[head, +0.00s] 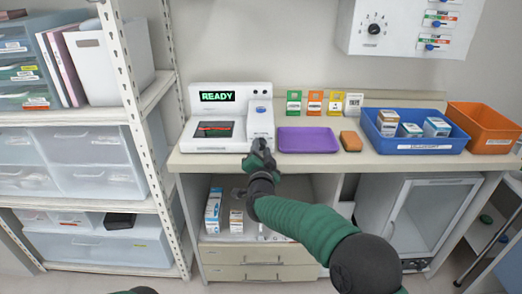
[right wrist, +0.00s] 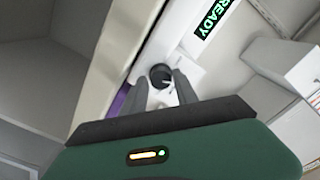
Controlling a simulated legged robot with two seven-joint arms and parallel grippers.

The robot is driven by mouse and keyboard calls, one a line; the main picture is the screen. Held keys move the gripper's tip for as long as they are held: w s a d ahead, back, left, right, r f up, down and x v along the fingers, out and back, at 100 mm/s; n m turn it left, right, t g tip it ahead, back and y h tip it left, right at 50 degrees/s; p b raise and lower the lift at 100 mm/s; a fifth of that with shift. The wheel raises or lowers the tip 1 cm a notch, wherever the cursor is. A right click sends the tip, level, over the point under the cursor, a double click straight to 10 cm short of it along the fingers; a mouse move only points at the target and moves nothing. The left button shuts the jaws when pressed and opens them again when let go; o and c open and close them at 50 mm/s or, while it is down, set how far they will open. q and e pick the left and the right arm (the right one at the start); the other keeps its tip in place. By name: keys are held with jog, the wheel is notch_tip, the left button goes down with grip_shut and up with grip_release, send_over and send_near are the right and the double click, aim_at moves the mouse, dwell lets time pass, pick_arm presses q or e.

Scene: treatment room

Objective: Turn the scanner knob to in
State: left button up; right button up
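The scanner (head: 226,88) is a white machine at the left of the counter, with a green READY on its dark screen, which also shows in the right wrist view (right wrist: 212,20). Its dark round knob (right wrist: 160,72) shows in the right wrist view; in the head view my gripper hides it. My right gripper (head: 259,146) is at the scanner's front right. In the right wrist view its fingers (right wrist: 161,84) are apart, with the knob between or just beyond their tips. I cannot tell whether they touch it. My left gripper is out of view.
A purple tray (head: 308,132), an orange-brown block (head: 351,141), a blue bin (head: 375,126) of small boxes and an orange bin (head: 480,122) stand to the right. A wall panel (head: 400,42) has another dial. Metal shelving (head: 125,75) stands close on the left.

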jog(key=shift+o, duration=1.4)
jog(key=s+p, duration=0.1)
jog(key=s, duration=1.5)
jog(key=shift+s, duration=0.4)
